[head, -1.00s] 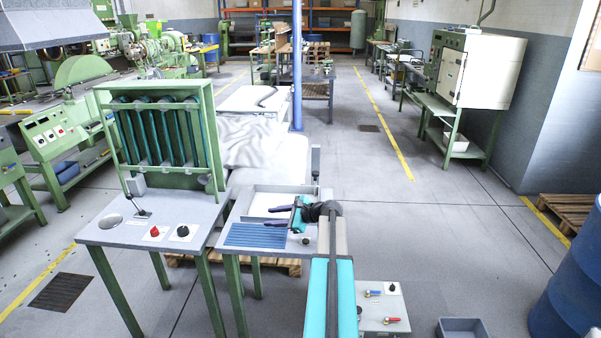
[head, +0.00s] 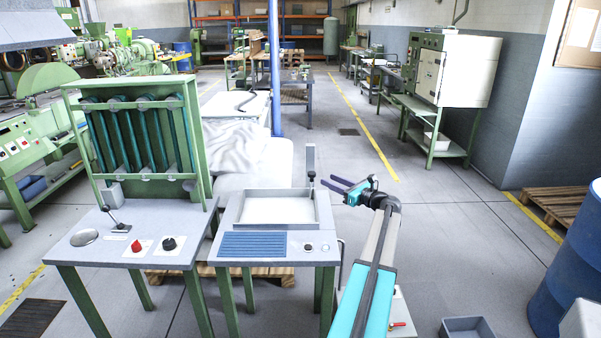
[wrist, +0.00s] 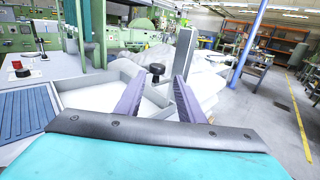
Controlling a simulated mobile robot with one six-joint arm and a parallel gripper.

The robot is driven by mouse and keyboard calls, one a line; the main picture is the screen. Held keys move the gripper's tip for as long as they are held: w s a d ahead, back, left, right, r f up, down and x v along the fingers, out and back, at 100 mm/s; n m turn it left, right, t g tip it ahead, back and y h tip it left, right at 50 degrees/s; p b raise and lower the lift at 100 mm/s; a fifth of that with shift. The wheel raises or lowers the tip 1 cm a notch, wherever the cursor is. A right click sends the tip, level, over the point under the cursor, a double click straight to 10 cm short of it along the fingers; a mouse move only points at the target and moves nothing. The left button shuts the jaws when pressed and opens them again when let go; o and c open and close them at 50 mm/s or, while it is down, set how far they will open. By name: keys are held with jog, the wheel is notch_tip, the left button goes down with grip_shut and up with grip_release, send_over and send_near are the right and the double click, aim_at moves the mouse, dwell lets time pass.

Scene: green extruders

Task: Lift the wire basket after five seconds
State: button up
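I see no wire basket clearly in either view. A grey-rimmed basin (head: 233,212) with a pale inside sits on the small table; it also shows in the wrist view (wrist: 72,86). A black knob (head: 311,173) stands by a grey upright post (head: 310,156) at the basin's right side. My gripper (head: 327,181) is to the right of the knob, its purple fingers apart and pointing left towards it. In the wrist view, the knob (wrist: 155,69) shows between and beyond the fingertips (wrist: 158,84), with nothing held. Contact with the knob is not visible.
A blue ribbed panel (head: 253,245) lies in front of the basin. A green-framed stand (head: 130,100) with a control table (head: 110,262) is to the left. A blue drum (head: 572,265) and grey bin (head: 465,328) are at the right. Open floor (head: 440,230) lies right of my arm.

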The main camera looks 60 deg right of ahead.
jog(key=shift+w+a, duration=0.1)
jog(key=shift+w, duration=0.1)
jog(key=w+d+p, duration=0.2)
jog(key=w, duration=1.1)
jog(key=shift+w+d, duration=0.15)
jog(key=shift+w, duration=0.25)
grip_shut()
